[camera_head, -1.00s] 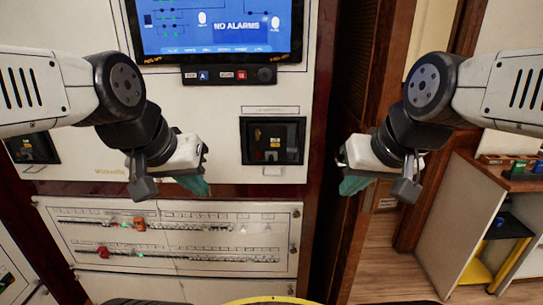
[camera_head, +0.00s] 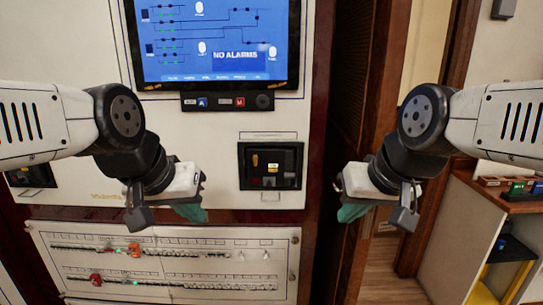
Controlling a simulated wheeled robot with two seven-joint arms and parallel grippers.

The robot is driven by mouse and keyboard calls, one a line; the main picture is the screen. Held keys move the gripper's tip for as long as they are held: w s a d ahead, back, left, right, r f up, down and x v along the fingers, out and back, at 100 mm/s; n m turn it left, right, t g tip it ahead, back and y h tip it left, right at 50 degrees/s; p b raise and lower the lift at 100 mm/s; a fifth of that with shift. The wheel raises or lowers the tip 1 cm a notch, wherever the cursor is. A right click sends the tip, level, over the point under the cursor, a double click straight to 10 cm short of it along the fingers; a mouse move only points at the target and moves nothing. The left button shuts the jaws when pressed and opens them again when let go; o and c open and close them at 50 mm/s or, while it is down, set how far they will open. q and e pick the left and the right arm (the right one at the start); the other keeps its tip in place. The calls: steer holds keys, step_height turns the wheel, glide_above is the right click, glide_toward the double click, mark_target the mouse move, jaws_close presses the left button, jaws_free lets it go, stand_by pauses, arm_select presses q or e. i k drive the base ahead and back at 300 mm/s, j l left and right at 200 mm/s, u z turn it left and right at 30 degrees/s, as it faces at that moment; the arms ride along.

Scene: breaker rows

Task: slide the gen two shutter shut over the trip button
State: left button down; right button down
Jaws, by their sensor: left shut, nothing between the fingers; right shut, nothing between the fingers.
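A dark recessed box (camera_head: 271,166) with small fittings inside sits in the pale cabinet front, below the screen and between my grippers. A second dark box (camera_head: 32,176) shows at the far left, partly hidden by my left arm. Their labels are too small to read, so I cannot tell which holds the gen two shutter and trip button, or how the shutter stands. My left gripper (camera_head: 190,212), with teal fingertips, is shut and empty, left of and below the middle box. My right gripper (camera_head: 350,212) is shut and empty, to the box's right.
A screen (camera_head: 215,40) reading "NO ALARMS" is above, with a small button strip (camera_head: 228,102) under it. A lower panel (camera_head: 165,262) carries rows of breakers. A wooden door frame (camera_head: 375,100) and a shelf unit (camera_head: 450,235) stand at the right.

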mark_target(269, 182)
steer(key=k+l+u, duration=0.2)
steer(key=l, duration=0.2)
steer(key=k+l+u, duration=0.2)
steer(key=l, duration=0.15)
steer(key=k+l+u, duration=0.2)
steer(key=l, duration=0.15)
